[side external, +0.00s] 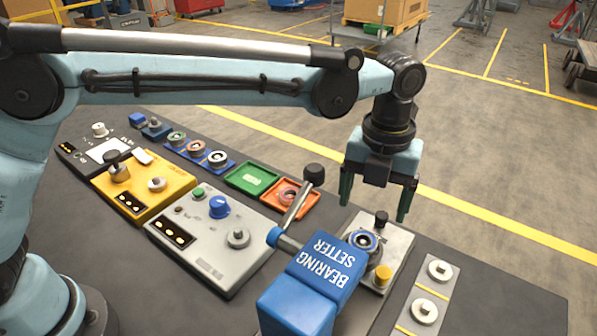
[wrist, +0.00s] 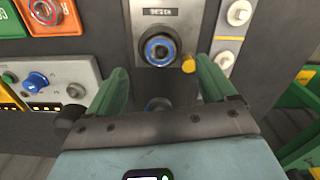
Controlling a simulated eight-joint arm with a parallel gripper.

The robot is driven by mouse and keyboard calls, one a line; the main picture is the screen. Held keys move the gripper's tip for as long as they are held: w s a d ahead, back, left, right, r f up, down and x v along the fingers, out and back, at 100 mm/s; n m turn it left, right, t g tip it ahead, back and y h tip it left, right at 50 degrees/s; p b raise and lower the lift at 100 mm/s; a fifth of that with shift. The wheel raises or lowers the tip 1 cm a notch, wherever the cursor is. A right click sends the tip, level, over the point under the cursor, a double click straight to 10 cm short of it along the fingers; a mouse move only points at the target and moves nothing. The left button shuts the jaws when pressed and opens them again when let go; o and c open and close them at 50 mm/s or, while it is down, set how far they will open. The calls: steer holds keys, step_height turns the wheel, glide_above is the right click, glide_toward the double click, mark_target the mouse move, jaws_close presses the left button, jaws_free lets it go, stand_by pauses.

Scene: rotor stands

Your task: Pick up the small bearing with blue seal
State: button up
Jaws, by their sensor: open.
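A small ring-shaped bearing with a blue seal (side external: 365,240) sits on the grey plate of the bearing setter (side external: 312,280). In the wrist view this blue-sealed bearing (wrist: 160,49) lies just beyond the fingertips, roughly centred between them. My gripper (side external: 374,210) points down above the plate with its two green fingers spread. The gripper (wrist: 161,70) holds nothing in the wrist view. In the side view the bearing is apart from the fingers, and the blue setter head partly hides the plate.
An orange tray (side external: 270,196) with a red-sealed ring and a green tray (side external: 252,178) lie to the left. Several rings sit on blue holders behind. A strip with white discs (side external: 425,290) lies right.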

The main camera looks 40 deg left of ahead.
mark_target(363, 240)
steer(key=shift+s+f, duration=0.15)
steer(key=shift+f, duration=1.8)
steer(key=shift+s+f, duration=0.15)
steer(key=shift+f, duration=1.75)
steer(key=c, duration=1.2)
